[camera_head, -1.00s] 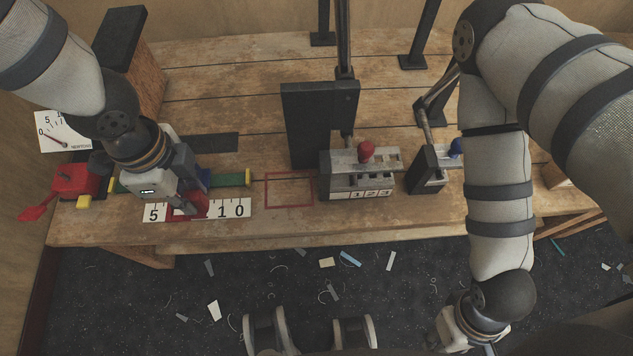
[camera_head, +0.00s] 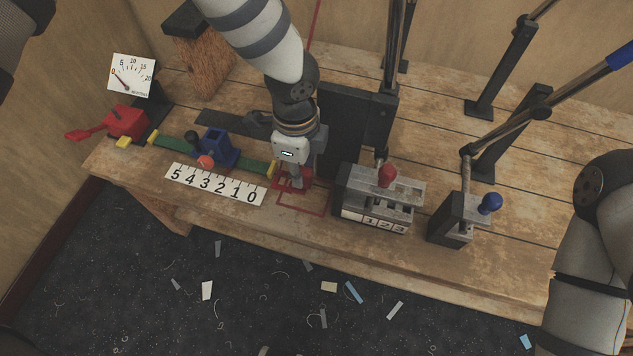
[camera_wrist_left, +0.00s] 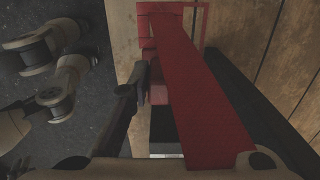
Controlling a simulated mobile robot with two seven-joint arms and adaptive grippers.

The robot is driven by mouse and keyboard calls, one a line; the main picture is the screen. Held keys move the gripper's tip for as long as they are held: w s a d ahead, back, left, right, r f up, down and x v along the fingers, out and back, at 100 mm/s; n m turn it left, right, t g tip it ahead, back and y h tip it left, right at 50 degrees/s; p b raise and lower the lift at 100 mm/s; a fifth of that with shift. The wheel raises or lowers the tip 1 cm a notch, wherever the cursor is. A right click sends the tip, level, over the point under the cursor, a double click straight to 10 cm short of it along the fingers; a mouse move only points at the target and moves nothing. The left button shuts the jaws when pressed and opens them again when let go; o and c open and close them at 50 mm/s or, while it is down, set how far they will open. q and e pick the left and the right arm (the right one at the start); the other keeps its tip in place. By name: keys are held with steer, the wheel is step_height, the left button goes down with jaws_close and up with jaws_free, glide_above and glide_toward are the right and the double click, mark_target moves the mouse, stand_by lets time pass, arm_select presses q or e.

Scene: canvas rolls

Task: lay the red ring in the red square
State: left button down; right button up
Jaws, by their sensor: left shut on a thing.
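The red ring (camera_head: 281,184) is in the jaws of my left gripper (camera_head: 293,184), at the left part of the red square. It fills much of the left wrist view as a long red piece (camera_wrist_left: 195,95) between the fingers. The red square (camera_head: 305,211) is a thin outline on the bench; its front and right edges show, and the gripper hides part of the rest. A corner of the outline shows at the top of the wrist view (camera_wrist_left: 206,12). I cannot tell whether the ring touches the wood. My right gripper is out of view.
Left of the square are a number strip (camera_head: 213,185), a green rail (camera_head: 255,165) with a blue slider (camera_head: 213,149), and a red clamp (camera_head: 126,121). A dark upright plate (camera_head: 343,130) stands behind; a red-knobbed lever box (camera_head: 380,200) stands close right. The bench's front edge is near.

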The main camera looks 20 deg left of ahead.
arm_select(q)
steer(key=f, duration=0.1)
steer(key=w+d+f, duration=0.2)
steer(key=shift+f+b, duration=0.3)
steer(key=shift+f, duration=0.05)
steer(key=f, duration=0.3)
steer(key=shift+w+d+f+b, duration=0.1)
steer(key=shift+w+f+b, duration=0.1)
steer(key=shift+b, duration=0.1)
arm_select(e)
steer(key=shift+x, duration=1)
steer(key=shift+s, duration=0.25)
arm_select(q)
steer(key=shift+f, duration=0.2)
steer(key=c, duration=1.5)
jaws_free()
